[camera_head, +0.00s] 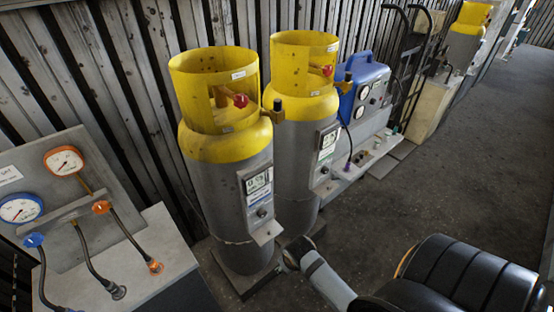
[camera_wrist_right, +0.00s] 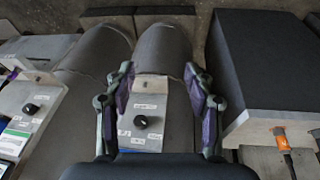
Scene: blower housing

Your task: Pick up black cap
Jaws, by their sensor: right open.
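A small round black cap-like knob (camera_wrist_right: 142,121) sits on a labelled light metal plate (camera_wrist_right: 148,95) in the right wrist view. I cannot tell for certain that it is the black cap. A similar black knob (camera_wrist_right: 31,109) is on another plate to the left. In the head view, dark knobs show on the left cylinder's front (camera_head: 262,212) and the right cylinder's front (camera_head: 325,170). My right gripper (camera_wrist_right: 160,78) is open and empty, its fingers on either side of the middle plate, apart from the knob in the picture. My left gripper is not in view.
Two grey cylinders with yellow collars, left (camera_head: 223,170) and right (camera_head: 297,150), stand close together by the ribbed wall. A gauge panel with hoses (camera_head: 75,215) is at left. A blue machine (camera_head: 365,90) stands behind right. The dark floor (camera_head: 430,180) at right is open.

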